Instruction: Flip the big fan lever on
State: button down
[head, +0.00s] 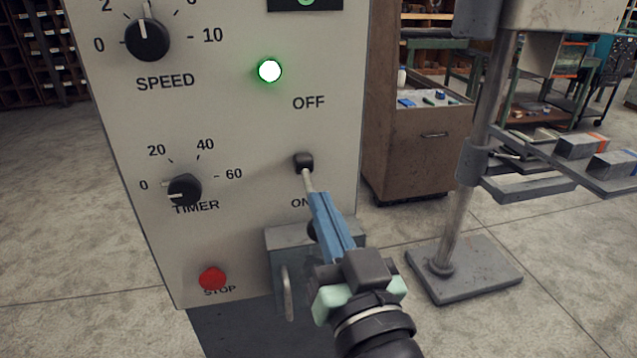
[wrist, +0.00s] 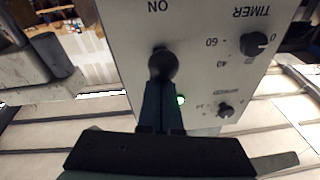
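The fan lever (head: 308,181) is on the pale control panel, between the OFF label above and the ON label below. Its black mount and thin pale shaft show in the head view; the shaft slants down toward my fingertips. My gripper (head: 320,196) comes up from the lower right, its blue fingers close together at the shaft and partly covering the ON label. In the wrist view my gripper (wrist: 161,84) is in front of a dark round part of the lever (wrist: 163,63). The fingers look closed on the shaft, but hide the contact.
The control panel (head: 235,130) has a lit green lamp (head: 269,71), speed dial (head: 147,40), timer dial (head: 185,190) and red stop button (head: 212,278). A grey box (head: 285,242) juts out below the lever. A metal stand (head: 465,270) is on the right.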

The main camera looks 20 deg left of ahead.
jog(key=shift+w+a+f+t+y+b, duration=0.1)
jog(key=shift+f+t+y+b, duration=0.55)
jog(key=shift+b, duration=1.6)
jog(key=shift+f+b, duration=0.15)
jog(key=shift+b, duration=0.55)
